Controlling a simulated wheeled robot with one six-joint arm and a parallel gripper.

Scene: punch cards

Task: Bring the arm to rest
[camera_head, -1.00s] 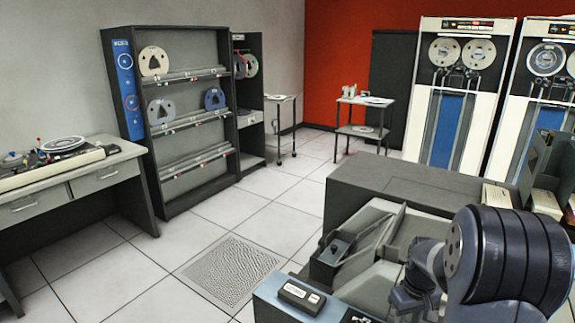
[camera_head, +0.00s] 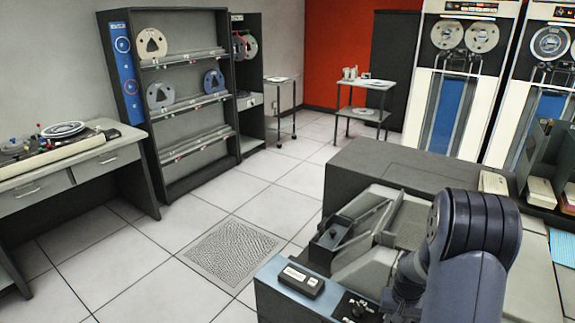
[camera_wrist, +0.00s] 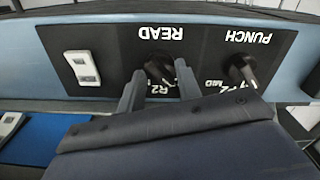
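In the wrist view my gripper (camera_wrist: 157,88) is open, its two grey fingers apart with nothing held between them. The dark READ knob (camera_wrist: 159,70) lies just beyond and between the fingertips; I cannot tell whether they touch it. The PUNCH knob (camera_wrist: 242,72) is to the right of the fingers, and a white rocker switch (camera_wrist: 82,68) is to the left. In the head view my arm (camera_head: 465,240) is bent over the blue-edged card machine (camera_head: 270,290) at the lower right. The fingers cannot be made out there.
A dark cabinet top (camera_head: 400,165) stands behind the card machine. Card trays (camera_head: 545,165) are at the right. A desk (camera_head: 95,170) and a reel shelf (camera_head: 190,130) are at the left. The tiled floor between, with a grate (camera_head: 232,252), is clear.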

